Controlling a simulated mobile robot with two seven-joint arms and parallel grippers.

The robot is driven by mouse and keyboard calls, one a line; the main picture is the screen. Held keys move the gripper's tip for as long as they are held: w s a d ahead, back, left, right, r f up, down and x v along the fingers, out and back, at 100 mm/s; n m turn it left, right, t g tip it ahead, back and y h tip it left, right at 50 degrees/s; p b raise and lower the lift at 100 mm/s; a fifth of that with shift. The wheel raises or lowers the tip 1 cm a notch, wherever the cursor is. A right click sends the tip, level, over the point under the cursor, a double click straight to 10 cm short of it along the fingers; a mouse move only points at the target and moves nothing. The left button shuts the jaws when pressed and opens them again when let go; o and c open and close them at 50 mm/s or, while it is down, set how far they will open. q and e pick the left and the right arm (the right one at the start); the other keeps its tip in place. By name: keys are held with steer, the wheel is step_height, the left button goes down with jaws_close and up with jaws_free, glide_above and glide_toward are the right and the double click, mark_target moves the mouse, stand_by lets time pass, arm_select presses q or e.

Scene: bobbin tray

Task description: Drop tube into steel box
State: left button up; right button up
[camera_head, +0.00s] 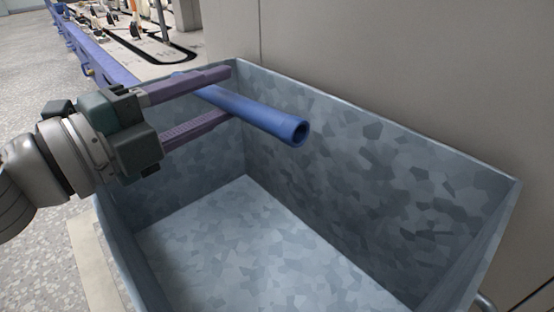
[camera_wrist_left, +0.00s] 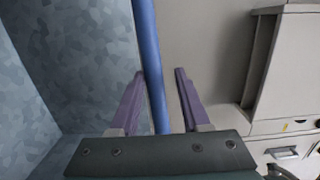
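The blue tube (camera_head: 262,114) is hollow and slants across the upper part of the steel box, well above its floor. The steel box (camera_head: 470,211) is a deep, open, mottled grey-blue bin and looks empty inside. My left gripper (camera_head: 232,92) reaches over the box from the left with its purple fingers spread. In the left wrist view the tube (camera_wrist_left: 150,55) runs between the fingers (camera_wrist_left: 159,73), close to the left one, with a clear gap to the right one. The upper finger hides part of the tube in the head view. My right gripper is out of view.
A plain beige wall or panel (camera_head: 400,60) stands right behind the box. A blue-edged bench (camera_head: 95,45) with small parts on it runs off at upper left. Speckled floor (camera_head: 35,75) shows at the left. A pale cabinet (camera_wrist_left: 290,65) shows in the left wrist view.

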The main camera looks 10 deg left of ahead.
arm_select(q)
steer(key=shift+o, duration=1.1)
steer(key=p+v, duration=0.3)
steer(key=v, duration=0.7)
